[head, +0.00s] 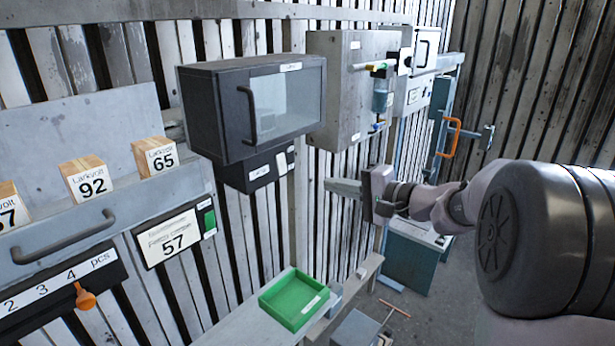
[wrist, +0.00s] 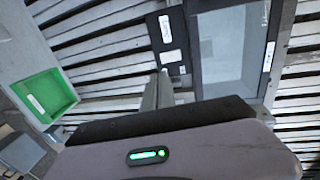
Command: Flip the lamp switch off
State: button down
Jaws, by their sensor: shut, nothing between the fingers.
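My gripper (head: 328,186) is shut and empty, its fingers pointing left in the head view. In the wrist view the fingers (wrist: 160,76) point up toward a small black box (wrist: 173,38) with a white label. In the head view this black box (head: 258,170) hangs under a dark cabinet, with a white rocker-like piece (head: 282,162) on its front. It looks like the lamp switch, but its label is too small to read. The fingers are right of and lower than it in the head view; contact cannot be told. No lamp is clearly recognisable.
A green tray (head: 296,299) lies on the bench below. A panel with a green switch (head: 209,220) and an orange knob (head: 86,298) are at left.

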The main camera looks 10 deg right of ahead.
aim_at(282, 175)
jog(key=p+x, duration=0.4)
jog(key=x, duration=0.9)
jog(key=shift+w+a+p, duration=0.1)
jog(key=shift+p, duration=0.2)
